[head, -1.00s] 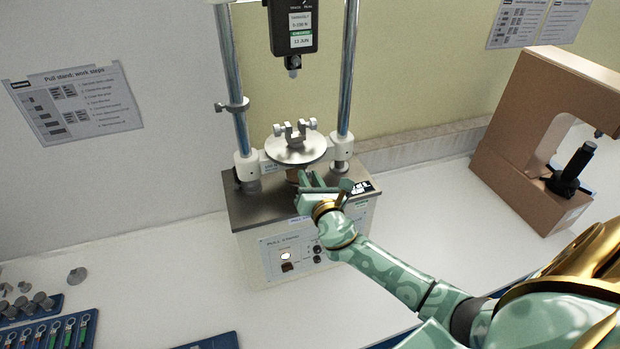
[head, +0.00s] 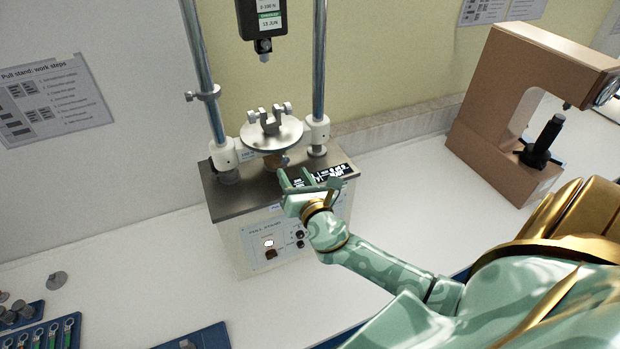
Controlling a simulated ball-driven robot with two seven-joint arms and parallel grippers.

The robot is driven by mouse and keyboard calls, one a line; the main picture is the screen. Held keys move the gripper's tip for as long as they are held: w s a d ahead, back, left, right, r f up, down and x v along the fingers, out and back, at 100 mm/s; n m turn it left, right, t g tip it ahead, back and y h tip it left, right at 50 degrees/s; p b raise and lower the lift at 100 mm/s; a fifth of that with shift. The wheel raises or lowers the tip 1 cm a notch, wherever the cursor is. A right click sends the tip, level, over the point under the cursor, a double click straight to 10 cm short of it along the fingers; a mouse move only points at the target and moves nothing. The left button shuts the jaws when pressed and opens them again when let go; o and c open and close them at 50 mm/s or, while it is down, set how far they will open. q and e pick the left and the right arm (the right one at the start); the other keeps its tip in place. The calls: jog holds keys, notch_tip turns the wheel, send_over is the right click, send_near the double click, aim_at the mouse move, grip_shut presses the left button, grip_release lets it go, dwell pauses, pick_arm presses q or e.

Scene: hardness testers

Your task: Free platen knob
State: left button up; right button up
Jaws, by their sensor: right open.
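The pull stand has a round metal platen (head: 264,143) with a small clamp (head: 270,118) on top. A brownish part (head: 272,161) and a small metal knob (head: 285,161) show under the platen, above the stand's steel top (head: 232,195). My right gripper (head: 303,182) is open and empty at the front right of the platen, low over the stand's top. Its fingers point toward the platen's underside, apart from the knob as far as I can tell. My left gripper is not in view.
Two upright columns (head: 317,60) flank the platen, and a dark gauge (head: 262,18) hangs above it. A brown C-shaped tester (head: 497,120) stands to the right. Blue trays (head: 205,338) lie at the front left. White bench is clear between the stand and tester.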

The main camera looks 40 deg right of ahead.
jog(key=b+v, duration=0.2)
jog(key=v, duration=0.9)
jog(key=shift+s, duration=0.3)
